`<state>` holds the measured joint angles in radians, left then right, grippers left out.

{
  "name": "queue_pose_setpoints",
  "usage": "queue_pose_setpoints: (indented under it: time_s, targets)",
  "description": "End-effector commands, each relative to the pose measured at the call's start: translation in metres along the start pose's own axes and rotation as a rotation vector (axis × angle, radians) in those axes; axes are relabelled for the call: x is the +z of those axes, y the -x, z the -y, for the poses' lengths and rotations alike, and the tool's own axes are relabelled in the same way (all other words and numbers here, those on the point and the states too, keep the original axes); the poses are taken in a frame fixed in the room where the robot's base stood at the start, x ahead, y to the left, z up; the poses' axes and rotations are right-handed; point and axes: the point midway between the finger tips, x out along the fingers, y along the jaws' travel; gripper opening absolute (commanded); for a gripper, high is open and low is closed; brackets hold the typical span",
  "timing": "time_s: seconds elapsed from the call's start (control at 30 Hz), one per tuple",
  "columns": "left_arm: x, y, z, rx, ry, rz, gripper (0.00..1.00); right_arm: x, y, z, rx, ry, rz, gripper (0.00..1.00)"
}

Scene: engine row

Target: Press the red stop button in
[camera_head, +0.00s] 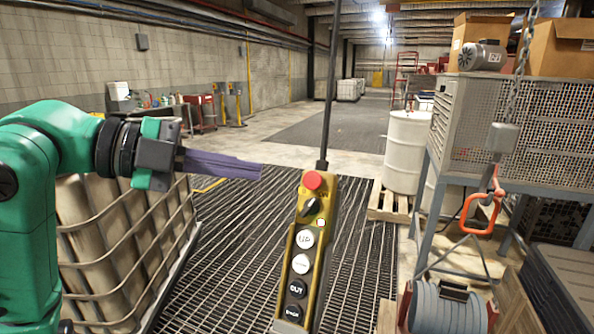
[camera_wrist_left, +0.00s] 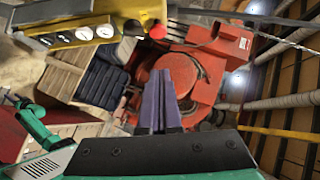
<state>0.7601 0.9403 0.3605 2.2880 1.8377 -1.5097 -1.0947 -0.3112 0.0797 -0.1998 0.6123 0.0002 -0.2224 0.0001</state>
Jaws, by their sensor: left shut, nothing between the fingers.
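The red stop button (camera_head: 313,180) is a round red cap at the top end of a hanging yellow control pendant (camera_head: 297,252). Below it on the pendant are a black knob and several round white and black buttons. My left gripper (camera_head: 260,171) has long purple fingers, shut and empty, pointing right towards the button in the head view. A gap shows between fingertips and button there. In the left wrist view the fingers (camera_wrist_left: 160,78) point up the picture, with the pendant (camera_wrist_left: 70,34) at the upper left and the red button (camera_wrist_left: 157,31) near its right end. My right gripper is out of view.
The pendant hangs on a dark cable (camera_head: 331,85). A caged tank (camera_head: 130,240) stands below my left arm. To the right are a white drum (camera_head: 407,150), a metal-mesh bench (camera_head: 530,125) and an orange hook (camera_head: 482,216) on a chain. Metal grating covers the floor.

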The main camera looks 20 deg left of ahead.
Motion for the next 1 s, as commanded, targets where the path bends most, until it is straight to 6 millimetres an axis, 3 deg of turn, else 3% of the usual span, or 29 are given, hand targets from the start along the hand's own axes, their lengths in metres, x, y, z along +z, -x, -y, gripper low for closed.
queue_pose_setpoints:
  time_s: [0.1,0.17,0.3,0.4,0.6,1.0]
  targets:
    - [-0.002,-0.025,0.004,0.004,0.001,-0.003,0.00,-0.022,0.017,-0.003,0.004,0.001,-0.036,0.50]
    - [-0.003,-0.039,0.005,0.004,0.000,-0.004,0.00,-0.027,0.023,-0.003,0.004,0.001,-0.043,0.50]
    - [-0.003,-0.069,0.005,0.003,-0.001,-0.005,0.00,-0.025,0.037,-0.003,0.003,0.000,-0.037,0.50]
    - [0.012,-0.082,0.004,0.002,0.005,-0.003,0.00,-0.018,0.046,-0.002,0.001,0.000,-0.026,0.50]
    - [0.027,-0.096,0.002,0.000,-0.001,-0.001,0.00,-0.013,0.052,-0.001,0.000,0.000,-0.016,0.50]
    - [0.032,-0.101,-0.002,0.000,0.000,-0.001,0.00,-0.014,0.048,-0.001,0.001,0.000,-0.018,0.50]
